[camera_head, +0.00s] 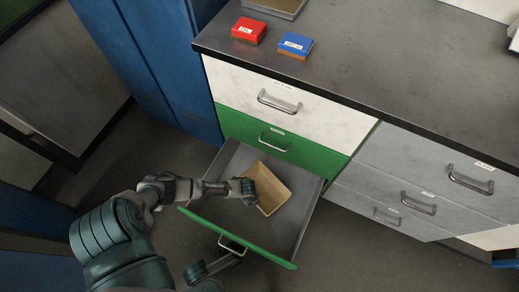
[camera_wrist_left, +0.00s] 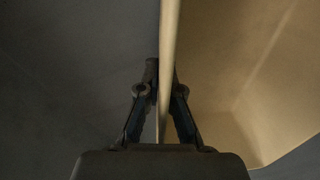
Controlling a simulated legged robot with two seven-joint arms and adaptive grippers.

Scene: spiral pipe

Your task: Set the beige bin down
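The beige bin (camera_head: 272,188) is inside the open green drawer (camera_head: 230,212), tilted in the picture. I cannot tell whether its base touches the drawer floor. My left gripper (camera_head: 248,187) reaches in from the left at the bin's near-left wall. In the left wrist view, its two fingers (camera_wrist_left: 161,88) are closed on either side of the beige bin's thin wall (camera_wrist_left: 171,35). My right gripper (camera_head: 232,256) shows low in the head view, beside the drawer's front handle (camera_head: 232,243). Its fingers are too small and dark to read.
A grey countertop (camera_head: 400,60) above the drawers carries a red box (camera_head: 248,30) and a blue box (camera_head: 295,45). Blue lockers (camera_head: 150,60) stand at left. Closed grey drawers (camera_head: 410,185) are at right. The drawer floor left of the bin is bare.

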